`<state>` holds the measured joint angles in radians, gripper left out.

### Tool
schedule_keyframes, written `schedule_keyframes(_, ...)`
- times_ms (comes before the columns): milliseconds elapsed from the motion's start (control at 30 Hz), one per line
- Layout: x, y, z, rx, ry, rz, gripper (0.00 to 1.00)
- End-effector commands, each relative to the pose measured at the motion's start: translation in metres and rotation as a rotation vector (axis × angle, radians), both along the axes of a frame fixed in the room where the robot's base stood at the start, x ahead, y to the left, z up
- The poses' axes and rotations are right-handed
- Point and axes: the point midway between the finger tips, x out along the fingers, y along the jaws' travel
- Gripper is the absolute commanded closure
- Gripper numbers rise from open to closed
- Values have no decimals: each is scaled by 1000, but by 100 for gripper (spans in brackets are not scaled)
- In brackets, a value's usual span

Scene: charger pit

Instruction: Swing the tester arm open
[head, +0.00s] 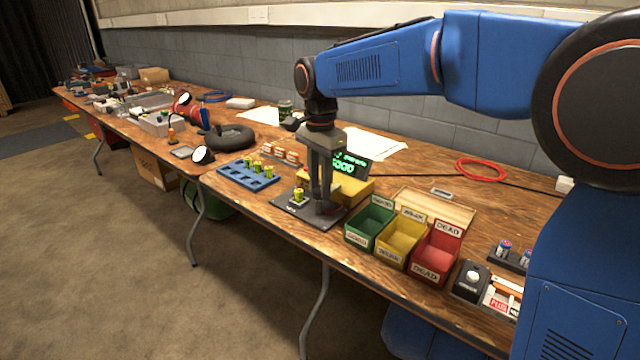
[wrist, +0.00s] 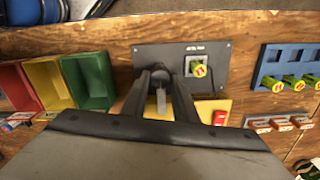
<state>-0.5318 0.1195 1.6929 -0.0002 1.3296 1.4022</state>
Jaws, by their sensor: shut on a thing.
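The tester has a dark base plate (head: 300,212) and a yellow body (head: 350,190) with a lit green display (head: 345,164) reading GOOD. A yellow-green battery (head: 298,196) stands in a cradle on the plate. It also shows in the wrist view (wrist: 200,70). My gripper (head: 321,194) points down over the plate, to the right of the battery. In the wrist view my gripper (wrist: 161,88) is shut on a grey upright piece (wrist: 161,103), which appears to be the tester arm. The fingers hide most of it, so its angle is unclear.
Green (head: 370,222), yellow (head: 401,238) and red (head: 436,254) bins stand to the right of the tester. A blue battery tray (head: 240,176) lies to the left. The table's front edge is close.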

Motion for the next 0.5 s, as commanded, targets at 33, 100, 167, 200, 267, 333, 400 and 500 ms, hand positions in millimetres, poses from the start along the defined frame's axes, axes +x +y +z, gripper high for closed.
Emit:
schedule_keyframes(33, 1, 0, 1, 2, -4, -3, 100)
schedule_keyframes(100, 1, 0, 1, 2, -4, -4, 100)
schedule_keyframes(167, 1, 0, 1, 2, -4, -4, 100)
schedule_keyframes(200, 1, 0, 1, 2, -4, -4, 100)
schedule_keyframes(267, 1, 0, 1, 2, -4, -4, 100)
schedule_keyframes(333, 1, 0, 1, 2, -4, -4, 100)
schedule_keyframes(400, 1, 0, 1, 2, -4, -4, 65)
schedule_keyframes(500, 1, 0, 1, 1, -3, -4, 55)
